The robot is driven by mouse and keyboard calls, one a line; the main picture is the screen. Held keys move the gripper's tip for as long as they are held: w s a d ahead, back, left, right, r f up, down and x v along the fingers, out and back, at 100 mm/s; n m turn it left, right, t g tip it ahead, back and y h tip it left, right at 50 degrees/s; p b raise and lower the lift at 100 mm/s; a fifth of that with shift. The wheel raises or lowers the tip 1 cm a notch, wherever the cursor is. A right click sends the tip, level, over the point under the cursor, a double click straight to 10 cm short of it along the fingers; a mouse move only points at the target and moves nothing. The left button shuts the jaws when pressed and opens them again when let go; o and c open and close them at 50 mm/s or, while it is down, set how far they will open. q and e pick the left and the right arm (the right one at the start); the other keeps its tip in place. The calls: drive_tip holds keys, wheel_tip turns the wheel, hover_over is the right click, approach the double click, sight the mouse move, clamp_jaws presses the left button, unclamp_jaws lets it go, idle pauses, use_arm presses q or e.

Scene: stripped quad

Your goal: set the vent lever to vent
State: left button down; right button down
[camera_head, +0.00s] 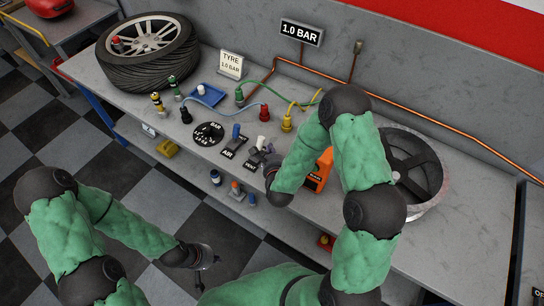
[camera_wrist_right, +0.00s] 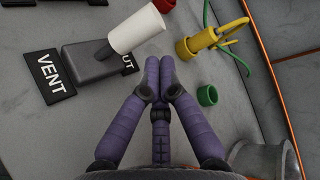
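The vent lever (camera_wrist_right: 137,28) has a thick white handle on a dark grey base (camera_wrist_right: 85,62). In the right wrist view it leans away from the VENT plate (camera_wrist_right: 50,75) toward the partly hidden SHUT plate (camera_wrist_right: 128,62). In the head view the white handle (camera_head: 262,142) stands just beyond my right gripper. My right gripper (camera_wrist_right: 160,60) has its purple fingertips together, with nothing seen between them, close beside the handle on its SHUT side. I cannot tell whether they touch it. My left gripper (camera_head: 205,262) hangs low in front of the bench, away from the lever.
A blue-handled lever (camera_head: 236,131) marked AIR stands left of the vent lever. A black dial (camera_head: 208,133) is further left. An orange box (camera_head: 319,172) and a wheel rim (camera_head: 415,165) are to the right. Yellow (camera_wrist_right: 200,42) and green fittings (camera_wrist_right: 207,95) lie near the gripper.

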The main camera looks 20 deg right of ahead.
drive_tip(key=shift+x, duration=1.5)
drive_tip(key=shift+a+t+b, duration=0.15)
drive_tip(key=shift+t+b, duration=0.15)
drive_tip(key=shift+b, duration=0.4)
drive_tip(key=shift+s+a+r+n+h+b, duration=0.15)
drive_tip(key=shift+n+h+b, duration=0.15)
drive_tip(key=shift+b, duration=0.15)
